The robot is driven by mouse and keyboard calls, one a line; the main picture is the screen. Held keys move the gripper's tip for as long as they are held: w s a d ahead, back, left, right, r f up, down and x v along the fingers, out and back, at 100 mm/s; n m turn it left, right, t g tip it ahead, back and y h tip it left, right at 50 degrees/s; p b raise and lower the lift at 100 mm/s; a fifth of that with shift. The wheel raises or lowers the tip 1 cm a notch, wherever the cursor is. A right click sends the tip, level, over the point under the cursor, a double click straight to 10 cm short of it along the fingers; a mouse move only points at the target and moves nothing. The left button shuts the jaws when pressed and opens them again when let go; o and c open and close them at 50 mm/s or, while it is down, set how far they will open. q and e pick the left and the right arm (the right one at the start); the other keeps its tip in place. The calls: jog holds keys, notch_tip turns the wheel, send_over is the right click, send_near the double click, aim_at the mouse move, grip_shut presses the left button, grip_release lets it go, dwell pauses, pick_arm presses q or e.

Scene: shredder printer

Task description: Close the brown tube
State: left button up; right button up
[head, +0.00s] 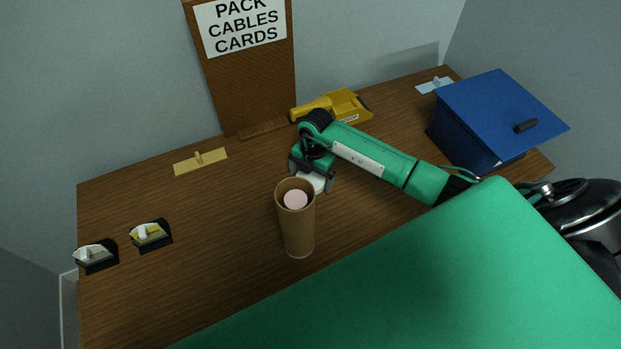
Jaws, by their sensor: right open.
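The brown tube (299,234) stands upright on the wooden table in the head view. Its top is open, and a pale pink round end of something shows inside it. A white round piece (315,182), perhaps the tube's cap, lies just behind the tube on the right. My right gripper (312,184) points down over this white piece with its fingers apart, one on each side of it. I cannot tell whether the fingers touch it. My left gripper is not in the view.
A blue box with a lid (498,110) stands at the back right. A yellow device (340,105) lies behind my right gripper. Two small black holders (151,236) sit at the left. A sign board (243,60) stands at the back.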

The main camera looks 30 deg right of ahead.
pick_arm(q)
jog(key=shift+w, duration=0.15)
pick_arm(e)
jog(key=shift+c, duration=0.2)
jog(key=c, duration=1)
jog(key=shift+o, duration=0.2)
jog(key=shift+r, duration=0.1)
notch_tip(320, 180, up, 10)
jog(key=b, duration=0.1)
notch_tip(320, 180, up, 10)
jog(key=b, duration=0.1)
send_over(311, 178)
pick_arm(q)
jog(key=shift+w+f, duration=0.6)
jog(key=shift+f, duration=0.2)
